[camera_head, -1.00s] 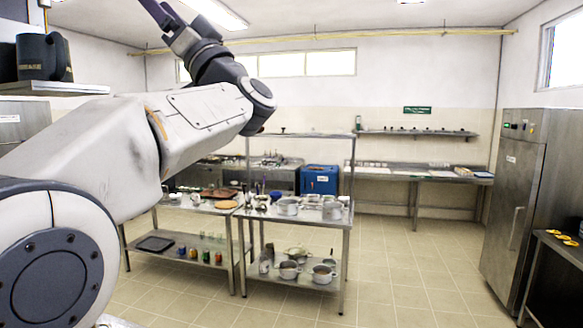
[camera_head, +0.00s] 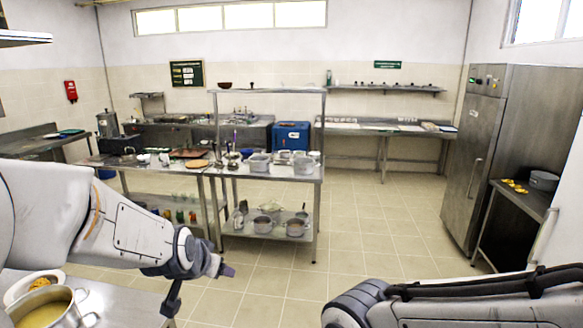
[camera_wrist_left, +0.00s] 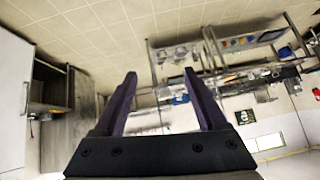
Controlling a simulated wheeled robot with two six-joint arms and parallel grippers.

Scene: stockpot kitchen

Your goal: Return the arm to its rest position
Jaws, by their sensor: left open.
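My left arm comes in from the left in the head view and reaches low over the near metal counter. My left gripper (camera_head: 228,271) is at its end, small and seen from the side, pointing right. In the left wrist view, the left gripper (camera_wrist_left: 160,75) has its two dark fingers well apart with nothing between them. Part of my right arm (camera_head: 450,300) lies across the bottom right of the head view; its gripper is not seen.
A metal pot (camera_head: 48,308) of yellowish liquid and a white bowl (camera_head: 30,283) of food stand below my left arm. A shelved steel table (camera_head: 265,172) with pots stands ahead. A steel fridge (camera_head: 490,150) is at right. The tiled floor (camera_head: 375,220) between is clear.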

